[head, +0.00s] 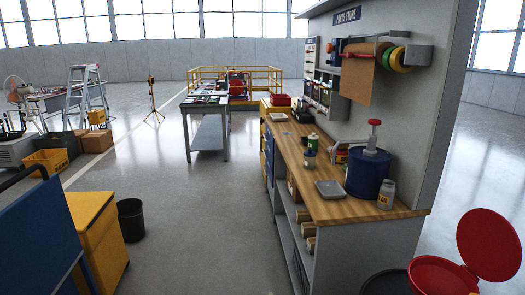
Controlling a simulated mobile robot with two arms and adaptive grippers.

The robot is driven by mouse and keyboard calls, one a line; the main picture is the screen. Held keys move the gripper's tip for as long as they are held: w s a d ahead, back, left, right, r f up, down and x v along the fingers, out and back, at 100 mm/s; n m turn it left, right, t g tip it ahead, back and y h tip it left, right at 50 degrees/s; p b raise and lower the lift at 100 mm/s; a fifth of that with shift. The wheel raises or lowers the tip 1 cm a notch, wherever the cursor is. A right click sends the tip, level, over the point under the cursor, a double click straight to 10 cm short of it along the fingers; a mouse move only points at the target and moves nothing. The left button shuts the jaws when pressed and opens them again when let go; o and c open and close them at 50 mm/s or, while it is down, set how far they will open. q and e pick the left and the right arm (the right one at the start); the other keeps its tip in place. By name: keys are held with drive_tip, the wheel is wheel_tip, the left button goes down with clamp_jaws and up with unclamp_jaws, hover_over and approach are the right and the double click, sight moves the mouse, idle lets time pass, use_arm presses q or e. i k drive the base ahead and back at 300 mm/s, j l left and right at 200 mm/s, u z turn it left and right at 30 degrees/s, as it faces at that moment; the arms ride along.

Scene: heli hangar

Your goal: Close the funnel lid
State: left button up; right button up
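A red funnel (440,274) sits at the bottom right of the head view, its lower part cut off by the picture edge. Its round red lid (489,246) stands open, tilted up at the funnel's right side. A dark round drum top (388,284) shows just left of the funnel; I cannot tell whether the funnel rests on it. Neither of my grippers is in view.
A wooden-topped workbench (345,212) with a blue pump can (368,172) and jars stands left of the funnel. A yellow-and-blue cabinet (97,235) and black bin (131,219) stand at left. The floor between is clear.

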sight(487, 244)
drive_tip(key=k+j, duration=0.15)
drive_tip(key=k, duration=0.3)
drive_tip(key=k+l+u, duration=0.3)
drive_tip(key=k+l, duration=0.9)
drive_tip(key=k, duration=0.15)
drive_tip(key=l, duration=0.6)
drive_tip(key=k+l+u, duration=0.15)
drive_tip(key=l, duration=1.05)
drive_tip(key=k+l+u, duration=0.15)
drive_tip(key=l, duration=0.45)
drive_tip(key=i+l, duration=0.1)
drive_tip(key=l, duration=0.35)
drive_tip(key=i+l, duration=0.1)
drive_tip(key=l, duration=0.35)
drive_tip(key=i+l, duration=0.15)
drive_tip(key=l, duration=0.3)
drive_tip(key=u, duration=0.05)
